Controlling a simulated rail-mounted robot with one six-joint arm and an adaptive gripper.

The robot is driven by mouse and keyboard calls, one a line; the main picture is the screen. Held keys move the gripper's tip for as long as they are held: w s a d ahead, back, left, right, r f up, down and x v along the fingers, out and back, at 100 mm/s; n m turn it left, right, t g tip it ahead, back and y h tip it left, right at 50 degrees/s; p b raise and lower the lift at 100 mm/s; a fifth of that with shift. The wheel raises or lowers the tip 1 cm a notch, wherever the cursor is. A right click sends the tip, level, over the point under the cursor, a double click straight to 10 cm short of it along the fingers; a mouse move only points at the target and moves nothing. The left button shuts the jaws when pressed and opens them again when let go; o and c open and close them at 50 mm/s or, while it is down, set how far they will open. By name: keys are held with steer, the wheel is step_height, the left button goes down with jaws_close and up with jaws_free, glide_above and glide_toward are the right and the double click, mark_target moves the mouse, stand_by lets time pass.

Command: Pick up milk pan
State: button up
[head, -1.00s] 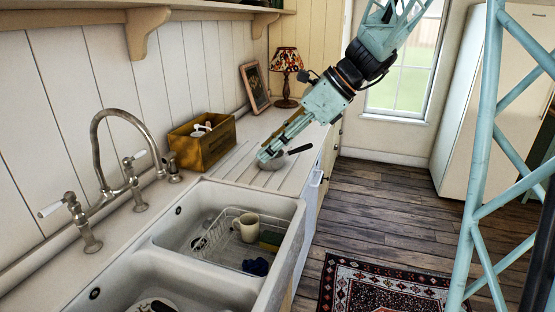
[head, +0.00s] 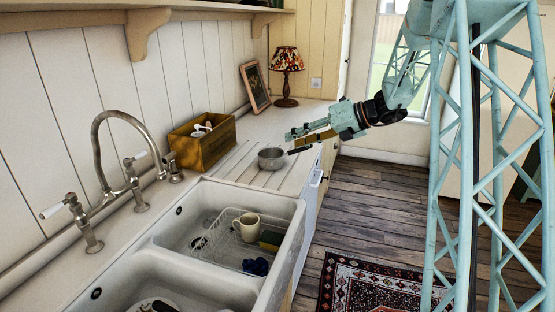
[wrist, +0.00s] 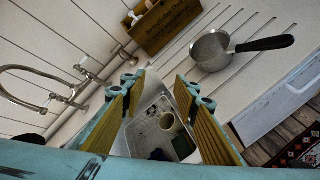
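The milk pan (head: 271,158) is a small grey metal pan with a dark handle. It sits upright on the grooved drainboard behind the sink, its handle pointing right. In the wrist view the pan (wrist: 209,51) lies at the upper right, beyond my fingers and outside the gap between them. My gripper (head: 291,135) is above and just behind the pan in the head view, apart from it as far as I can tell. In the wrist view its two yellow-padded fingers (wrist: 158,88) are spread wide with nothing between them.
A wooden box (head: 201,143) stands left of the pan by the wall, with a lamp (head: 287,75) and a picture frame (head: 255,87) farther back. The sink (head: 281,221) holds a rack with a mug (head: 246,226). A curved tap (head: 122,150) rises at left.

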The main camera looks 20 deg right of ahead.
mark_target(307, 148)
steer(key=w+d+f+m+t, duration=0.2)
steer(key=w+d+f+m, duration=0.2)
steer(key=d, duration=0.5)
steer(key=w+d+f+m+t+h, duration=0.1)
steer(key=w+d+f+m, duration=0.3)
steer(key=d, duration=0.5)
step_height(307, 148, down, 2)
steer(key=shift+w+d+f+m+t+h+p, duration=0.25)
steer(key=shift+d+m+t+p, duration=0.2)
steer(key=shift+m, duration=0.65)
steer(key=shift+a, duration=0.1)
steer(key=shift+b+x, duration=0.9)
steer(key=shift+x, duration=3.35)
steer(key=shift+w, duration=0.1)
steer(key=shift+b+x, duration=0.95)
steer(key=shift+x, duration=1.6)
steer(key=shift+f, duration=0.1)
steer(key=shift+c, duration=0.3)
steer(key=shift+w, duration=0.1)
jaws_close()
